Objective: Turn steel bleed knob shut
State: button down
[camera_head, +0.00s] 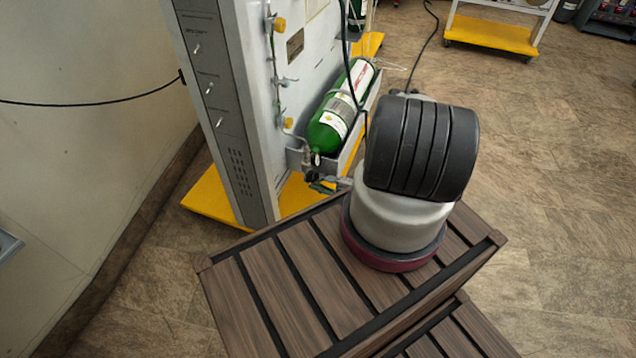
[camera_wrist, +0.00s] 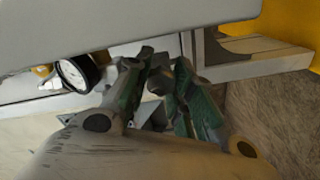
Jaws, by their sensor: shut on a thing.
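My gripper (camera_wrist: 163,68) shows in the wrist view with its two green-padded fingers close together. It is shut on the steel bleed knob, a small grey part (camera_wrist: 156,84) mostly hidden between the fingers. A round pressure gauge (camera_wrist: 76,73) with a white dial and black rim sits left of the fingers. In the head view, my gripper (camera_head: 322,186) is partly hidden behind my arm, at the near end of the green cylinder (camera_head: 328,130). The knob cannot be made out there.
The cylinder lies in a grey tray (camera_head: 345,165) beside the tall grey panel (camera_head: 215,100), which has yellow knobs (camera_head: 280,24) and a yellow base (camera_head: 210,203). A dark hose (camera_head: 347,55) hangs near the cylinder. Open floor (camera_head: 545,180) lies to the right.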

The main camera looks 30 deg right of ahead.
jog(key=shift+d+m, duration=0.1)
jog(key=shift+m, duration=1.5)
jog(key=c, duration=1.2)
grip_release()
jog(key=v, duration=1.2)
